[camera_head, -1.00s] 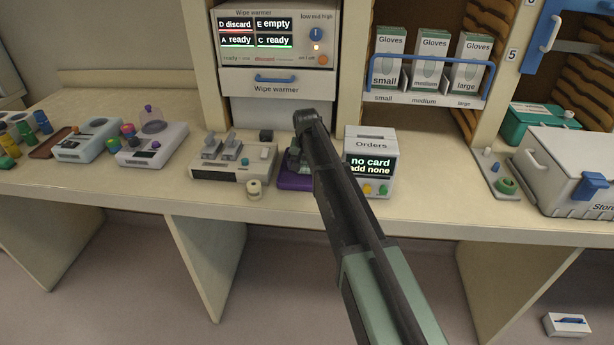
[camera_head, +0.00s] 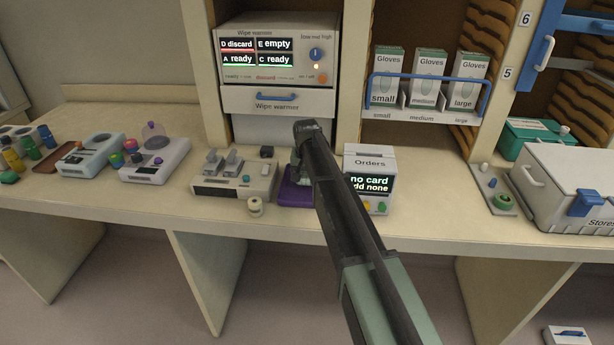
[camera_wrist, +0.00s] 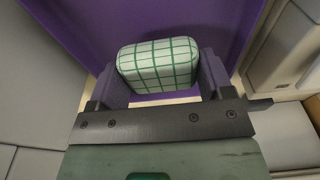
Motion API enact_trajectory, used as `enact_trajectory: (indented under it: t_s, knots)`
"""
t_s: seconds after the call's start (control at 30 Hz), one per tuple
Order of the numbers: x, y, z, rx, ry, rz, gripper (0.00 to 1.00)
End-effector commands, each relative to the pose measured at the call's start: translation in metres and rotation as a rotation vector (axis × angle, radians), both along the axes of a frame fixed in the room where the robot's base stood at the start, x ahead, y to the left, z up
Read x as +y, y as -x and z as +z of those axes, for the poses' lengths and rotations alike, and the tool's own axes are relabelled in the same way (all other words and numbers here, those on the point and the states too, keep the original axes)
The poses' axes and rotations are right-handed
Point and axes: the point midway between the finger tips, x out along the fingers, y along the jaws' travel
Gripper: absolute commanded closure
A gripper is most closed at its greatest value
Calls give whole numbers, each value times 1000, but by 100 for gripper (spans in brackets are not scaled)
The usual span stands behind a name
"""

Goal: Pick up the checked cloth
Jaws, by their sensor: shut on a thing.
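The checked cloth (camera_wrist: 160,64) is a rounded white bundle with a green grid. In the wrist view it sits between the two purple-grey fingers of my gripper (camera_wrist: 162,76), which is shut on it. A purple surface (camera_wrist: 78,22) lies around and behind the cloth. In the head view my gripper (camera_head: 299,170) points down at the purple tray (camera_head: 290,195) on the counter, and my arm hides most of it. The cloth cannot be made out there. I cannot tell whether it touches the purple surface.
The Orders box (camera_head: 369,178) stands close on the right. The wipe warmer (camera_head: 276,60) is above, behind the arm. Counter (camera_head: 425,205) is clear right of the Orders box.

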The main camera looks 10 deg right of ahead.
Motion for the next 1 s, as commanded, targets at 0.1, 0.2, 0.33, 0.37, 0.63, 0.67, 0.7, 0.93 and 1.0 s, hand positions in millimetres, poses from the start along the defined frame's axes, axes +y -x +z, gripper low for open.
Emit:
enact_trajectory:
  t_s: [0.1, 0.2, 0.33, 0.37, 0.63, 0.67, 0.7, 0.93, 1.0]
  knots:
    - [0, 0, 42, 0, 0, 0, 49]
    - [0, 0, 79, 0, 0, 0, 49]
    - [0, 0, 128, 0, 0, 0, 49]
    - [0, 0, 137, 0, 0, 0, 49]
    - [0, 0, 179, 0, 0, 0, 49]
    - [0, 0, 180, 0, 0, 0, 49]
    - [0, 0, 180, 0, 0, 0, 49]
    - [0, 0, 177, 0, 0, 0, 29]
    - [0, 0, 177, 0, 0, 0, 40]
